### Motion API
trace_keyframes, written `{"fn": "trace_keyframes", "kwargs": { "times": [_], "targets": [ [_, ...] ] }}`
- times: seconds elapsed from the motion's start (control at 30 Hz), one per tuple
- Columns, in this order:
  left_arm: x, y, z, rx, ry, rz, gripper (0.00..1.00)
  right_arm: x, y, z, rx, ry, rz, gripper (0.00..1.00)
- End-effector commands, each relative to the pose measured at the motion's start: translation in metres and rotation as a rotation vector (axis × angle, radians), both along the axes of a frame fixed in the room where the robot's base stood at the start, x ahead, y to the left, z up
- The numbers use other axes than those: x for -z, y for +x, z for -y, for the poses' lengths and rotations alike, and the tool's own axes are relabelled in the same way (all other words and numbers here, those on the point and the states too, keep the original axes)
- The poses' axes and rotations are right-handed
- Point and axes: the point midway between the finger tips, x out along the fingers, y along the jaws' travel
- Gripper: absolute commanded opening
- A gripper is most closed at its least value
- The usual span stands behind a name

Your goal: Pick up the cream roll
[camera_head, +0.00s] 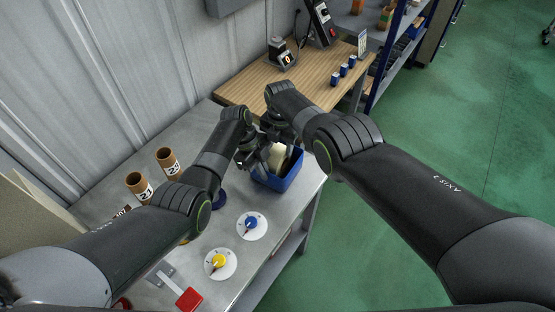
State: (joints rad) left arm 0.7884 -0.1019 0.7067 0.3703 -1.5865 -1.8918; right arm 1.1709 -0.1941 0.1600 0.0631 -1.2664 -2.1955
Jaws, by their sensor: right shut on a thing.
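The cream roll (278,155) shows as a pale shape at the blue bin (284,183), partly hidden by my grippers. My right gripper (275,148) reaches down over the bin and is shut on the cream roll. My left gripper (254,163) is at the bin's left side, close beside the right one. Its fingers are small and overlap the other gripper, so I cannot tell whether they are open. How far the roll is from the bin floor is hidden.
Brown tubes (168,160) with number labels stand at the left of the grey table (283,217). Dials with a blue knob (251,222) and a yellow knob (219,260) lie in front, with a red piece (189,299) nearer. A wooden bench (316,82) stands behind.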

Motion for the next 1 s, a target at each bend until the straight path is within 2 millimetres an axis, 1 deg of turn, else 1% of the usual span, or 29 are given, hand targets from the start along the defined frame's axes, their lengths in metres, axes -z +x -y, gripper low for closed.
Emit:
{"fn": "trace_keyframes", "kwargs": {
  "times": [0.03, 0.23, 0.67, 0.87, 1.0],
  "targets": [
    [0.000, 0.000, 0.000, 0.001, -0.001, 0.001, 0.00, 0.000, 0.000, 0.000, 0.000, -0.001, -0.001, 0.26],
    [0.000, 0.000, 0.000, 0.001, -0.001, 0.001, 0.00, 0.000, 0.000, 0.000, 0.000, 0.000, -0.001, 0.00],
    [0.000, 0.000, 0.000, 0.001, -0.001, 0.001, 0.00, -0.003, 0.001, -0.001, -0.001, 0.001, 0.000, 0.00],
    [0.000, 0.000, 0.000, 0.000, 0.000, 0.001, 0.00, -0.012, 0.001, -0.001, -0.002, 0.003, 0.002, 0.00],
    [0.000, 0.000, 0.000, 0.000, 0.000, 0.000, 0.00, -0.010, -0.004, 0.006, -0.004, 0.004, 0.000, 0.00]
  ]
}}
